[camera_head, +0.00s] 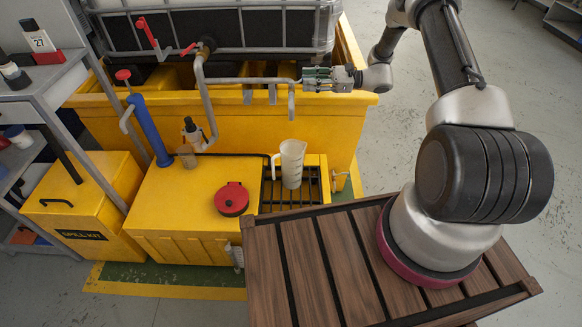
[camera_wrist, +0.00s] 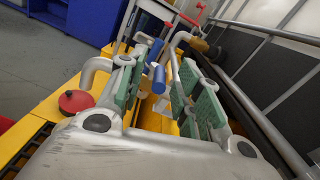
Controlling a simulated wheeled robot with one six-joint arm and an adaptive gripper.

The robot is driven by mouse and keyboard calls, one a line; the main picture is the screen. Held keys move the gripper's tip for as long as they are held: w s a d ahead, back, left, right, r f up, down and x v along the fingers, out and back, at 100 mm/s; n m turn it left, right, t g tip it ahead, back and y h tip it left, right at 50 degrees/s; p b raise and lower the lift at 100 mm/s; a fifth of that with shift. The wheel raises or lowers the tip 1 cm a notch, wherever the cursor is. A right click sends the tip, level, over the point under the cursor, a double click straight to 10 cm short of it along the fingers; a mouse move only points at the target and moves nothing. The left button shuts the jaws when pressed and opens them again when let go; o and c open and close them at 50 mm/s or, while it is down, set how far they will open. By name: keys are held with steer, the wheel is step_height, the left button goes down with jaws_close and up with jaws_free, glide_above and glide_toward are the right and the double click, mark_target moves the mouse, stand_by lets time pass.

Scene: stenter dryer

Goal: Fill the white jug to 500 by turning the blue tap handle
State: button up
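The white jug (camera_head: 292,163) stands upright on a black grate set in the yellow unit, below the downturned end of the grey pipe (camera_head: 291,103). Its scale and fill level cannot be read. My gripper (camera_head: 304,80), with green finger pads, is beside the pipe's spout end, above and slightly right of the jug. In the wrist view its fingers (camera_wrist: 158,95) are apart, and I see no contact. A blue cylinder (camera_wrist: 158,78) shows between them; I cannot tell whether it is the tap handle or the blue pump farther off. The jug is not visible in the wrist view.
A caged tank (camera_head: 215,28) stands behind, with a red-handled valve (camera_head: 150,34). A blue pump (camera_head: 150,130) leans at left. A red round lid (camera_head: 231,199) lies left of the jug. A slatted wooden platform (camera_head: 325,265) fills the front; open floor lies at right.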

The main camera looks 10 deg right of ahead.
steer(key=s+d, duration=0.1)
steer(key=d, duration=0.6)
steer(key=shift+s+d, duration=0.15)
steer(key=shift+d, duration=0.1)
steer(key=s+d, duration=0.2)
steer(key=d, duration=1)
steer(key=s+f+g+h, duration=0.1)
steer(key=s+f+h, duration=0.15)
steer(key=f, duration=0.35)
steer(key=s+r+n+g+h, duration=0.1)
steer(key=s+n+g+h, duration=0.2)
steer(key=s, duration=0.5)
steer(key=s+a+r+n+t+h, duration=0.2)
steer(key=s+r+n+h, duration=0.4)
steer(key=s+r, duration=0.7)
steer(key=s+a+r+n+t+h, duration=0.3)
steer(key=s+r+n+h, duration=0.3)
steer(key=s+r, duration=0.7)
steer(key=shift+s+a+r+n, duration=0.45)
steer(key=shift+r+n, duration=0.95)
steer(key=shift+r, duration=2.05)
